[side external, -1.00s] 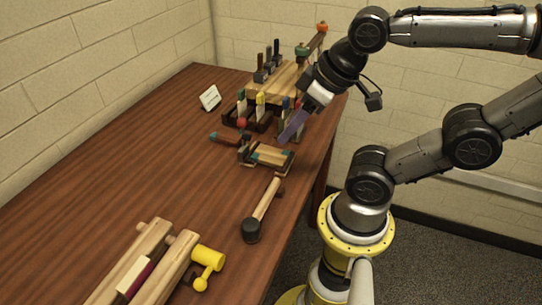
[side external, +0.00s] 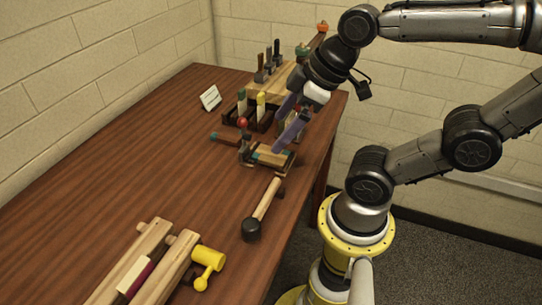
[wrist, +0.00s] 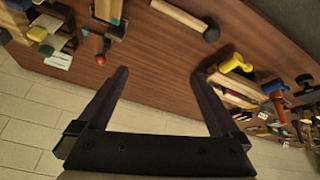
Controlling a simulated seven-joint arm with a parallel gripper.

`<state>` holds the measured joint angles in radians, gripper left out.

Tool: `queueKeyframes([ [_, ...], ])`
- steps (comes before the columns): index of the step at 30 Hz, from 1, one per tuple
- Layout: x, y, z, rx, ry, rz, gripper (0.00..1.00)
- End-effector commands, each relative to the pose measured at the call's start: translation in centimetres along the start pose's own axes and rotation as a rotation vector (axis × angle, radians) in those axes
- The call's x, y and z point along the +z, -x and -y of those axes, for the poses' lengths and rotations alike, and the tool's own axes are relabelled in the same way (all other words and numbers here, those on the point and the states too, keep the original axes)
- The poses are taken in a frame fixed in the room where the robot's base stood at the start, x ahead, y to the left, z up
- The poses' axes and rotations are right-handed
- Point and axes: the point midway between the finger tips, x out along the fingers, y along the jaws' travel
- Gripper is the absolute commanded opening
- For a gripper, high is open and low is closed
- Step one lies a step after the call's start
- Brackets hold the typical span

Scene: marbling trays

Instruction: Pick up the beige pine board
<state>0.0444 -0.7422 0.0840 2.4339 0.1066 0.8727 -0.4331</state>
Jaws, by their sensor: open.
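A short beige board with teal ends (side external: 272,156) lies by a small vise-like holder with a red knob (side external: 243,123). Longer pale wooden bars (side external: 143,240) lie at the lower left with a cream block (side external: 134,274) between them. I cannot tell for sure which piece is the beige pine board. My gripper (side external: 279,131) is above the table near the teal-ended board, its two purple-grey fingers apart. In the wrist view my gripper (wrist: 160,73) is open with bare tabletop between its fingers.
A mallet (side external: 262,210) lies near the table's right edge. A yellow clamp (side external: 206,266) is beside the bars. A dark rack (side external: 258,122) with upright tools and a white card (side external: 210,98) stand farther back. The table's left middle is clear.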

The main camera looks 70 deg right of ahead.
Motion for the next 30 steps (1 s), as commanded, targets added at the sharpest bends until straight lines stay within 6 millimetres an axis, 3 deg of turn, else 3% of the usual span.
queueKeyframes([
  [9,-0.1,-3.2,-4.7,-0.012,0.023,0.048,1.00],
  [18,4.0,-5.7,-10.7,0.019,-0.246,0.099,1.00],
  [25,5.7,-6.0,-11.8,0.040,-0.329,0.116,1.00],
  [30,6.1,-8.5,-11.8,0.036,-0.327,0.119,1.00],
])
